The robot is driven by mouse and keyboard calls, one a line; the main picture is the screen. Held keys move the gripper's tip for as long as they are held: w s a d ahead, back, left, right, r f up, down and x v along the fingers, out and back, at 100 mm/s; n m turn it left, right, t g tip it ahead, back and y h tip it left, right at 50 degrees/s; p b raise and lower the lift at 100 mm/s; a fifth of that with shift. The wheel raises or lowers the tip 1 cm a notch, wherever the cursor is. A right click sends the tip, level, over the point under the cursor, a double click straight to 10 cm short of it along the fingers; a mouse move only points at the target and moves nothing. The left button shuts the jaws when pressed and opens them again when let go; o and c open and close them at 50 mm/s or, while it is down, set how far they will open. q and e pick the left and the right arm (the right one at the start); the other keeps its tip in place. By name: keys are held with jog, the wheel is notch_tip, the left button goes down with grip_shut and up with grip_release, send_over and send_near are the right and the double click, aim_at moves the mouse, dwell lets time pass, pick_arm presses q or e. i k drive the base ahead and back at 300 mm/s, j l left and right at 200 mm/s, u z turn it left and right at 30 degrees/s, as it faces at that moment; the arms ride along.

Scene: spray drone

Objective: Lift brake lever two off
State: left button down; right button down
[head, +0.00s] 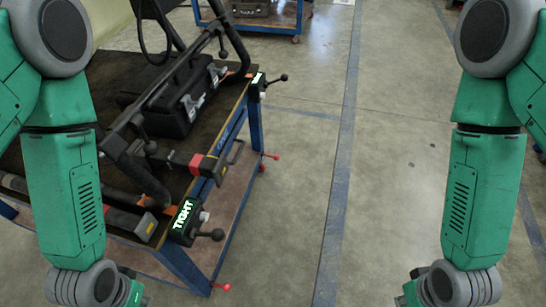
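Red brake levers show low on the blue cart (252,128): one (222,287) at the near corner and one (271,156) at the far right corner. I cannot tell which is number two, or whether each is pressed down or raised. My arms hang at the left and right sides of the head view, apart from these levers. Both arms run out of the bottom edge around the wrists, so the gripper fingers are hidden.
Black-knobbed handles stick out at the right edge. Another cart (280,18) stands behind. The floor (390,150) right of the cart is clear.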

aim_at(275, 158)
jog(key=z, duration=0.35)
jog(key=i+l+z, duration=0.15)
jog(key=l, duration=0.2)
jog(key=l+z, duration=0.1)
jog(key=l, duration=0.25)
jog(key=i+l, duration=0.2)
jog(key=i, duration=0.2)
jog(key=i+l, duration=0.2)
jog(key=i, duration=0.25)
jog(key=i+l, duration=0.25)
jog(key=i, duration=0.15)
jog(key=i+u, duration=0.25)
jog(key=u, duration=0.15)
jog(key=i+u, duration=0.25)
jog(key=u, duration=0.2)
jog(key=i+l+u, duration=0.2)
jog(key=u, duration=0.2)
jog(key=i+l+u, duration=0.25)
jog(key=u, duration=0.2)
jog(key=i+l+u, duration=0.2)
jog(key=u, duration=0.2)
jog(key=i+l+u, duration=0.25)
jog(key=u, duration=0.2)
jog(key=i+l+u, duration=0.15)
jog(key=l+u, duration=0.35)
